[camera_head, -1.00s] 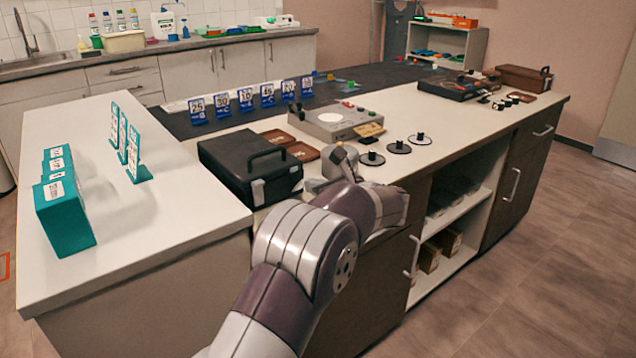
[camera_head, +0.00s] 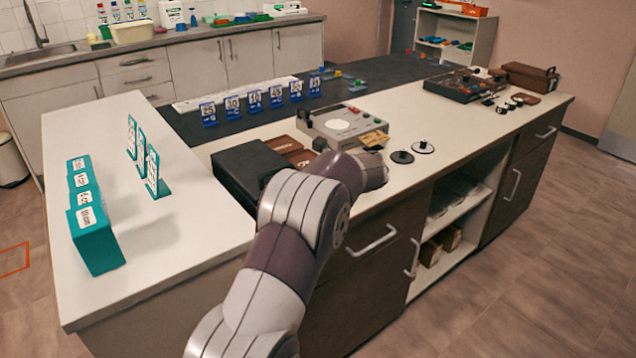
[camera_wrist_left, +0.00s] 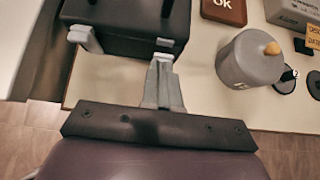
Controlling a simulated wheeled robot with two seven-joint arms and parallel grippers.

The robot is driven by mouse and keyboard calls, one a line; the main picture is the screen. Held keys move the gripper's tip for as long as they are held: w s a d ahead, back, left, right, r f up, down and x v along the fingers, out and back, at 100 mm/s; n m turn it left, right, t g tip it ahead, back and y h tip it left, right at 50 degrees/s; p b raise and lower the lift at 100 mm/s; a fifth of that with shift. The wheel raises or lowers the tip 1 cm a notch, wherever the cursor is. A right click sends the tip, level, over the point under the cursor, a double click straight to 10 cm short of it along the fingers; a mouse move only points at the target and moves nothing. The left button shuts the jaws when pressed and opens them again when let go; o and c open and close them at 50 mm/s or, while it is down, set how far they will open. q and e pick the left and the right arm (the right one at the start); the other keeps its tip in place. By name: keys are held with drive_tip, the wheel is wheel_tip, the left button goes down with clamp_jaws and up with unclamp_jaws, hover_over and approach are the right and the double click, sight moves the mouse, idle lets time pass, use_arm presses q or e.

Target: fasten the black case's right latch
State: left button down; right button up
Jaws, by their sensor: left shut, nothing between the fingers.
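The black case (camera_wrist_left: 130,22) lies on the pale counter at the top of the left wrist view. I cannot tell whether the right latch is fastened. My right gripper is not in view.
A grey rounded object with an orange tip (camera_wrist_left: 248,62) stands close right of the gripper. Brown trays (camera_head: 281,145), a grey device (camera_head: 345,122) and black discs (camera_head: 402,157) lie beyond. Teal boxes (camera_head: 97,238) stand on the left counter (camera_head: 185,235).

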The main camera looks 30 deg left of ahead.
use_arm(q)
drive_tip(key=shift+a, duration=0.15)
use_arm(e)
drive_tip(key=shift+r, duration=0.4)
use_arm(q)
drive_tip(key=shift+w+r, duration=0.1)
drive_tip(key=shift+r, duration=0.1)
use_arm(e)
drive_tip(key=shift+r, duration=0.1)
use_arm(q)
drive_tip(key=shift+r+p, duration=0.7)
drive_tip(key=shift+p, duration=0.05)
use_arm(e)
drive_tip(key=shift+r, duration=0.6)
